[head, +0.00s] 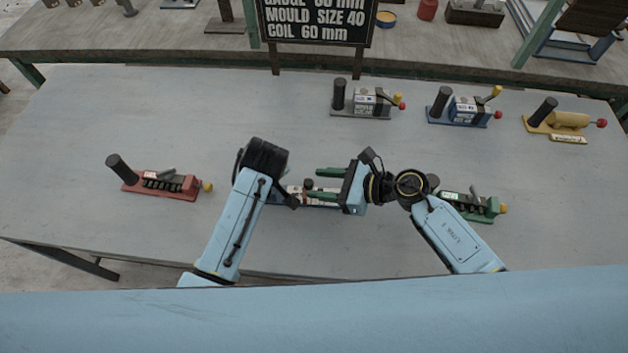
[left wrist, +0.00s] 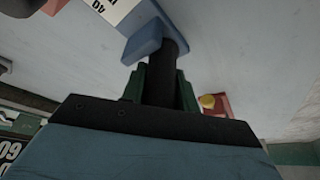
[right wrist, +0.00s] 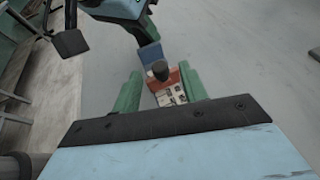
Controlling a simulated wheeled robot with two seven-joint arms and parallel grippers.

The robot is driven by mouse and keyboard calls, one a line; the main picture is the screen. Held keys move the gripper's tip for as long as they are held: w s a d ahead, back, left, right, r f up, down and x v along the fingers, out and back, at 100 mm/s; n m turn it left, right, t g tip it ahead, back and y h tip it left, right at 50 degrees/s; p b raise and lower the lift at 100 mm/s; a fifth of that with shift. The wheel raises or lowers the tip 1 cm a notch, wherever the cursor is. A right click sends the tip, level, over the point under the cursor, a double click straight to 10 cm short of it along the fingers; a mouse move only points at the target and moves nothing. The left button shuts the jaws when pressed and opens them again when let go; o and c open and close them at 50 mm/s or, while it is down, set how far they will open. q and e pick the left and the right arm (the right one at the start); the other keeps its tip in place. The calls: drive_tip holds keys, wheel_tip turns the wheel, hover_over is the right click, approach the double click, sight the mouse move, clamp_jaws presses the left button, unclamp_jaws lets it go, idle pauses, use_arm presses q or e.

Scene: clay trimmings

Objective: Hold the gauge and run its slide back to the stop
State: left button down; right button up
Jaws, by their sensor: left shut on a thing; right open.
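The gauge (head: 296,190) lies on the table between my two arms, with a blue base, a white lettered label and a red part. Its black upright handle (left wrist: 175,58) is between the green fingers of my left gripper (left wrist: 160,85), which is shut on it. In the head view my left wrist hides that grip. My right gripper (head: 322,184) is open, its fingers pointing left over the gauge. In the right wrist view a dark knob (right wrist: 160,70) shows between and beyond its fingertips, above the white scale (right wrist: 172,95). I cannot tell whether the right fingers touch anything.
Other gauges stand on the table: a red one (head: 160,190) at left, a green one (head: 465,208) right of my right wrist, and grey (head: 362,115), blue (head: 460,120) and yellow (head: 565,130) ones along the back. A lettered sign (head: 315,20) stands behind. The left back is clear.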

drive_tip(key=shift+x, duration=1.25)
clamp_jaws()
